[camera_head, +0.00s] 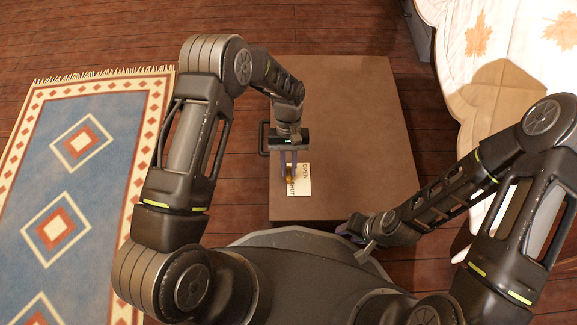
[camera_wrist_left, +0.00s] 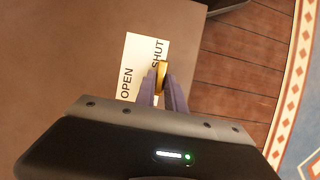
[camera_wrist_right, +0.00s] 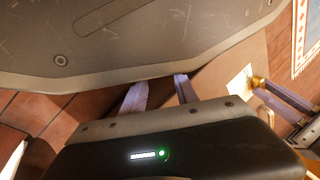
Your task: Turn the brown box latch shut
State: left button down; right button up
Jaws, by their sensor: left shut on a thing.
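The brown box (camera_head: 345,110) stands on the floor with its flat top facing up. A white card reading OPEN and SHUT (camera_head: 304,180) lies on it near its front left corner. The brass latch (camera_wrist_left: 161,75) is at the card's edge, beside the word SHUT. My left gripper (camera_head: 289,170) is over that corner, its purple fingers (camera_wrist_left: 162,92) shut on the latch and partly hiding it. The latch and left fingers also show at the right of the right wrist view (camera_wrist_right: 258,82).
A blue patterned rug (camera_head: 105,110) lies at the left. A bed with a leaf-print cover (camera_head: 500,60) is at the right. Wooden floor (camera_head: 230,15) is bare behind the box.

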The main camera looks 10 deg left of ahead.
pick_arm(q)
jog(key=c, duration=1.4)
grip_release()
jog(key=shift+r, duration=0.15)
jog(key=p+v, duration=0.2)
jog(key=v, duration=0.5)
jog(key=shift+w+r+p, duration=0.25)
jog(key=shift+p, duration=0.1)
